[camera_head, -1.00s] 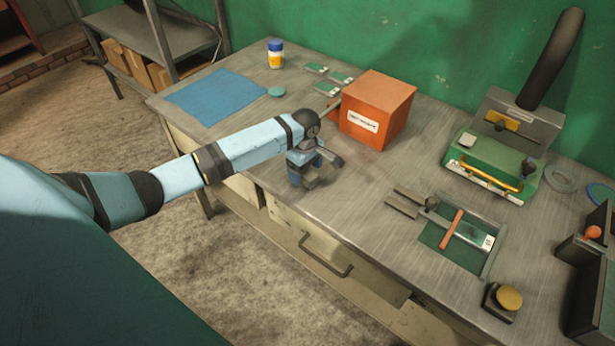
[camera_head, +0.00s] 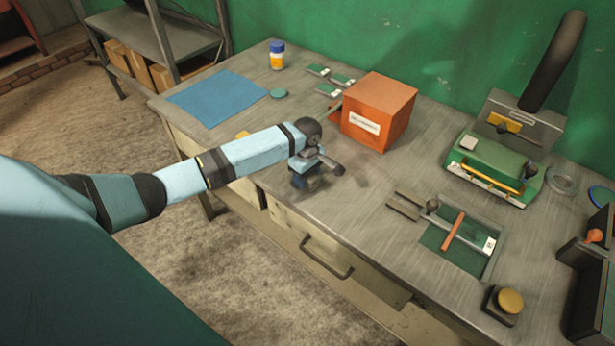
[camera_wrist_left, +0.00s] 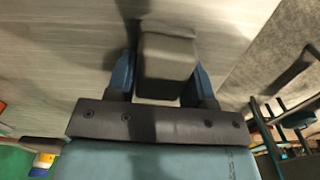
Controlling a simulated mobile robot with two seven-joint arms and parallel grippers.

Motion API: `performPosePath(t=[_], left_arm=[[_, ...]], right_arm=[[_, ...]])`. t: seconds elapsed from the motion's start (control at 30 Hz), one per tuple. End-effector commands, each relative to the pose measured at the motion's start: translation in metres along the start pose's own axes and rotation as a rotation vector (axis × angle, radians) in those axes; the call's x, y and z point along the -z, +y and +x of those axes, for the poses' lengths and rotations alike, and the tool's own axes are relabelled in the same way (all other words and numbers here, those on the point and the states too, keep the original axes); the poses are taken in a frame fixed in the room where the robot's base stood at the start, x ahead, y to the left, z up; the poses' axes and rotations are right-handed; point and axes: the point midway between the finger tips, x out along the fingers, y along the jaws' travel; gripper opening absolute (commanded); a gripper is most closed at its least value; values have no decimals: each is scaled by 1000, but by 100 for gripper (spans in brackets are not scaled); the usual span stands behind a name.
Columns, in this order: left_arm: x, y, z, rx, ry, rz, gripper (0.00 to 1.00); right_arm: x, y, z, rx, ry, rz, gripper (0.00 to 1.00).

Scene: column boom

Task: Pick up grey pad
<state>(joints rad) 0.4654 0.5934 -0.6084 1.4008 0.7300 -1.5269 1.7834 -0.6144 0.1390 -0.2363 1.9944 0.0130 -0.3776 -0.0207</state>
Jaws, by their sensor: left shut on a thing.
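My left gripper (camera_head: 306,184) is low over the bench near its front edge, left of the orange box. The left wrist view shows its two blue fingers (camera_wrist_left: 164,72) closed on a grey block-like pad (camera_wrist_left: 166,56), one finger on each side. In the head view the hand hides this pad, and the gripper is slightly blurred. I cannot tell whether the pad touches the bench top. My right gripper is not in view.
The orange box (camera_head: 377,110) stands just right of the hand. A green machine (camera_head: 494,164), grey plates (camera_head: 403,208) and a framed green tray (camera_head: 437,238) are to the right.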

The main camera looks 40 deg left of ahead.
Motion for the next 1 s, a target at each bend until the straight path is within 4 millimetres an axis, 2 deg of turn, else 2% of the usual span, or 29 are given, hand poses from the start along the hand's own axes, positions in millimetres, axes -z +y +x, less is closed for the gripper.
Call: performPosePath(t=[0.17, 0.27, 0.7, 0.8, 1.0], left_arm=[[0, 1, -14, -2, 0, -1, 24], [0, 0, -30, -3, 0, 0, 24], [0, 1, -150, -4, -1, 0, 24], [0, 1, -171, -4, 0, 0, 24], [0, 1, -194, -1, 0, 0, 24]], right_arm=[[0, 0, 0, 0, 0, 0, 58], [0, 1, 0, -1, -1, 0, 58], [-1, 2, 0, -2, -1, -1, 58], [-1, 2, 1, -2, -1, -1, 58], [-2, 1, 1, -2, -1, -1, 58]])
